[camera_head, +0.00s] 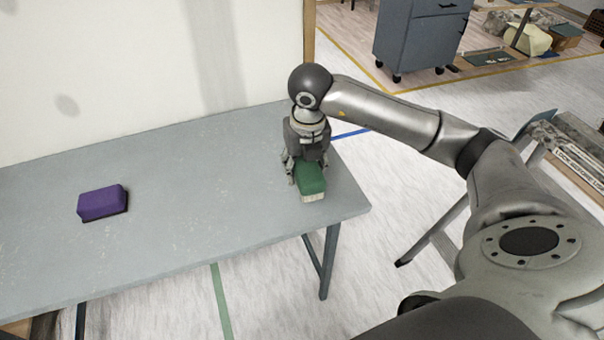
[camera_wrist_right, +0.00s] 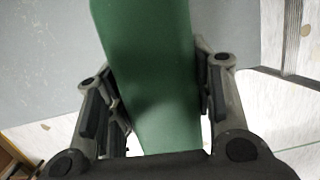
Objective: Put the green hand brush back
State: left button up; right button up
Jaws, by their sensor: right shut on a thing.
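The green hand brush (camera_head: 312,180) has a green block top and pale bristles below. It is at the right end of the grey table, and I cannot tell whether its bristles touch the tabletop. My right gripper (camera_head: 304,172) is shut on it from above, with a finger on each side. In the right wrist view the green brush (camera_wrist_right: 155,75) runs between the two fingers of my right gripper (camera_wrist_right: 160,95); its bristles are hidden there. My left gripper is in neither view.
The grey table (camera_head: 190,170) is mostly clear. A purple brush (camera_head: 102,203) with a dark underside lies on its left part. A white wall stands behind the table. A blue-grey wheeled cabinet (camera_head: 420,35) stands on the floor at the back right.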

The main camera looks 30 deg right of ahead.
jog(key=w+f, duration=0.1)
jog(key=w+d+f, duration=0.1)
jog(key=f, duration=0.1)
jog(key=w+d+f, duration=0.1)
jog(key=f, duration=0.1)
jog(key=shift+w, duration=0.35)
jog(key=f, duration=0.1)
jog(key=f+p, duration=0.1)
jog(key=f, duration=0.1)
jog(key=shift+w+d+f, duration=0.25)
jog(key=shift+w+f, duration=0.05)
jog(key=shift+w, duration=0.05)
jog(key=shift+f, duration=0.3)
jog(key=o, duration=1)
